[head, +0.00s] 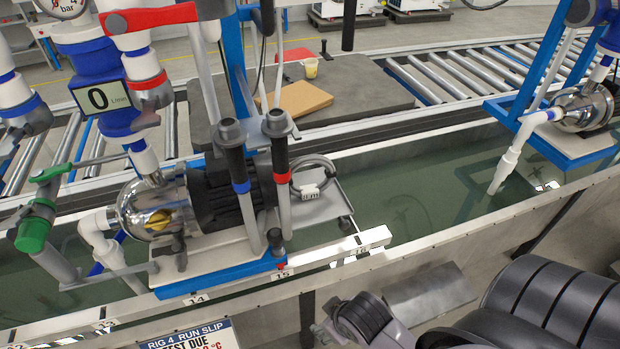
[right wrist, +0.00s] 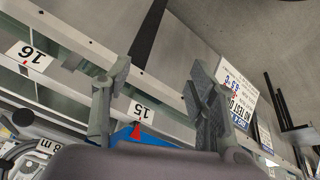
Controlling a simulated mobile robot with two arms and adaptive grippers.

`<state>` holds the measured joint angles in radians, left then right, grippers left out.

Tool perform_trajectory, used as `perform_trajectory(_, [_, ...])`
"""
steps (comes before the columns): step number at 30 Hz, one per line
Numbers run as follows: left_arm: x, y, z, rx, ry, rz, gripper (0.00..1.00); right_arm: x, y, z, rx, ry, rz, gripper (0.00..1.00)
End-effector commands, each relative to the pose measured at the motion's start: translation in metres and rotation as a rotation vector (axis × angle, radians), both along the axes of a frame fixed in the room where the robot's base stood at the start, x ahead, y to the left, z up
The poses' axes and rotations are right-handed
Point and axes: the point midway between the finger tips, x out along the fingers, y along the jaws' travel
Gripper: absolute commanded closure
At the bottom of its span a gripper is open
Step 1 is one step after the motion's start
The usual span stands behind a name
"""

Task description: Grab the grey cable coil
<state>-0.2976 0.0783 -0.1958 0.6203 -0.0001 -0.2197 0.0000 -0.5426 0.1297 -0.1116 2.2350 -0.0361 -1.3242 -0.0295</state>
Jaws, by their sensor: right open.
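The grey cable coil (head: 328,164) is a ring with a white tag, above a grey metal tray (head: 345,205) at the right end of the pump's black motor (head: 225,195). Whether it rests on the tray or hangs is unclear. In the right wrist view part of the coil (right wrist: 20,152) shows at the lower left, with its "8 m" tag. My right gripper (head: 350,318) is low at the front, outside the trough and apart from the coil. Its two fingers stand apart with nothing between them in the right wrist view (right wrist: 158,75). My left gripper is not in view.
Two upright probes with blue (head: 235,165) and red (head: 280,155) bands stand just left of the coil. The trough's front rim (head: 440,225), with numbered labels, lies between my right gripper and the coil. Open water (head: 430,180) lies right of the tray. A sign (head: 185,337) hangs below the rim.

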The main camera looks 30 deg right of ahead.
Motion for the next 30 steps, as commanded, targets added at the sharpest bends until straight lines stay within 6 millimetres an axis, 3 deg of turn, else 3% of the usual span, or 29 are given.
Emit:
perform_trajectory(1, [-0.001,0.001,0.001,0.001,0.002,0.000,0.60,0.009,-0.011,0.022,-0.035,-0.061,0.011,0.47])
perform_trajectory(4, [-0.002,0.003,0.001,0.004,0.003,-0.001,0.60,0.040,-0.043,0.060,-0.156,-0.224,0.054,0.47])
perform_trajectory(12, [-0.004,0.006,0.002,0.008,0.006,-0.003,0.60,0.105,-0.101,0.125,-0.481,-0.569,0.223,0.47])
perform_trajectory(18, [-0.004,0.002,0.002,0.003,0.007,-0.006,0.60,0.138,-0.122,0.167,-0.720,-0.771,0.386,0.47])
perform_trajectory(23, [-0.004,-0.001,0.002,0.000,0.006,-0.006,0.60,0.150,-0.125,0.185,-0.823,-0.853,0.468,0.47])
perform_trajectory(30, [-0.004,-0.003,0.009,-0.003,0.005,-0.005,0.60,0.190,-0.133,0.184,-0.840,-0.866,0.480,0.47])
